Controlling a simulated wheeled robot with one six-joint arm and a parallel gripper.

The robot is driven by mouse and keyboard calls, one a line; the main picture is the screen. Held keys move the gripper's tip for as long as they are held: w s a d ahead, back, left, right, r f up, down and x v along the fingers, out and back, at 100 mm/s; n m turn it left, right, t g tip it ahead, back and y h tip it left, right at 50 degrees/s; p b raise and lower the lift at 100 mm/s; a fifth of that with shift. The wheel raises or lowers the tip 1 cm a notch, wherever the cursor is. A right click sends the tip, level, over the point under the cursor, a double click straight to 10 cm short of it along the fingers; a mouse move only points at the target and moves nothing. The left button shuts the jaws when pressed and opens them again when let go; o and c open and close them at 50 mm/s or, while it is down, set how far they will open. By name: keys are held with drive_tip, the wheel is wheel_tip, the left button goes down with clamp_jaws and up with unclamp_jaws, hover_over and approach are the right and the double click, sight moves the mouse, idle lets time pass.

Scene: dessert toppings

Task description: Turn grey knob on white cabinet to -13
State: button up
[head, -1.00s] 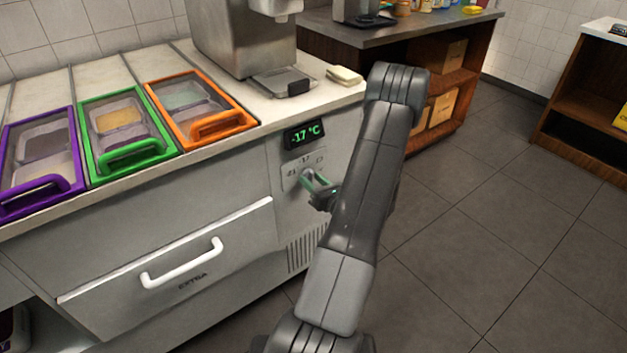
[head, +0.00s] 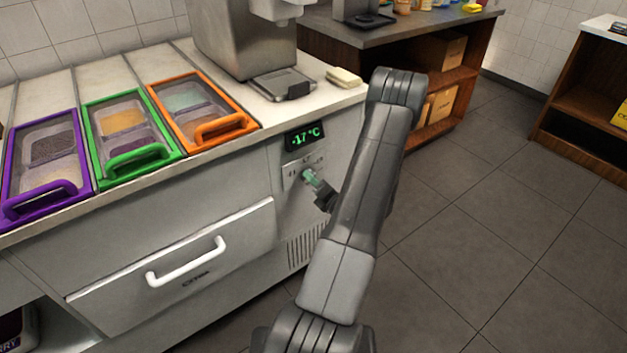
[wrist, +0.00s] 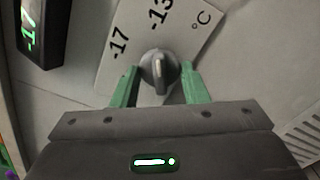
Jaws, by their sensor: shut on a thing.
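The grey knob (wrist: 158,68) sits on a pale label plate (wrist: 128,45) marked -17, -13 and °C in the wrist view. My gripper (wrist: 160,85) has its green fingers on either side of the knob and is shut on it. In the head view my gripper (head: 312,179) reaches the front of the white cabinet (head: 235,180), and its fingers mostly hide the knob. The green-lit display (head: 305,135) above the knob reads -17 °C. It also shows at the upper left of the wrist view (wrist: 42,30).
A drawer with a white handle (head: 187,263) is left of the knob. Toppings bins with purple, green and orange (head: 203,110) frames line the cabinet top. A vent grille (head: 305,247) lies below the knob. Open floor is to the right.

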drive_tip(key=shift+m, duration=0.3)
drive_tip(key=o, duration=1)
drive_tip(key=shift+c, duration=0.2)
drive_tip(key=v, duration=1.3)
drive_tip(key=shift+s+d+p, duration=0.25)
drive_tip(key=shift+s+p, duration=0.1)
drive_tip(key=shift+w, duration=0.15)
